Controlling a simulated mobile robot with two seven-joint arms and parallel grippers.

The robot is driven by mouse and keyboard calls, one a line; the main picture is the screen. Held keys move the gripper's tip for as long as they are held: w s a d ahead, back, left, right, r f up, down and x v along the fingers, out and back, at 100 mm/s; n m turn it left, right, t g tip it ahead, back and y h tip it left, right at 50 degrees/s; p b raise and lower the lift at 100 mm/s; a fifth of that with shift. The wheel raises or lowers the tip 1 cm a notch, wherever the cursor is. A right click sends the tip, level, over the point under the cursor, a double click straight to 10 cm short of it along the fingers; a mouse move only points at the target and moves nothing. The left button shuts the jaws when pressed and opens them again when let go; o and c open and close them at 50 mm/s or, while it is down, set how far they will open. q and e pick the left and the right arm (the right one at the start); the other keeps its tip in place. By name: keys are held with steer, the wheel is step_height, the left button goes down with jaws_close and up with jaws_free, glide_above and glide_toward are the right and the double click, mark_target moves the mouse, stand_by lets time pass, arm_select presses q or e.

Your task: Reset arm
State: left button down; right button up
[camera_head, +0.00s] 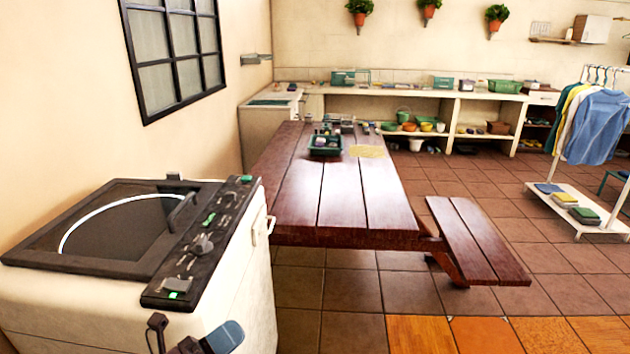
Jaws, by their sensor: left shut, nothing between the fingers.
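My left gripper (158,322) shows at the bottom edge, small and dark, in front of the white washing machine (110,312). Its fingers are shut with nothing between them. A blue-grey rounded part of my left arm shows just right of it, and the rest of the arm is cut off by the frame. My right gripper is not in view.
The machine's dark lid and control panel (205,240) are close at the left. A wooden table (300,200) with a green tray (325,147) stands beyond, with a bench (475,240) beside it. A clothes rack (585,215) stands right. Tiled floor is open at lower right.

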arm_select(q)
steer(key=s+a+f+n+y, duration=0.4)
steer(key=f+n, duration=0.4)
steer(key=n, duration=0.2)
steer(key=s+a+f+n+g+y, duration=0.1)
steer(key=s+a+f+n+y, duration=0.3)
steer(key=f+n+y, duration=0.3)
steer(key=s+a+f+n+y, duration=0.4)
steer(key=f+n, duration=0.6)
steer(key=n, duration=0.5)
steer(key=shift+a+g+y, duration=0.3)
steer(key=shift+a+y, duration=0.7)
steer(key=shift+a, duration=0.2)
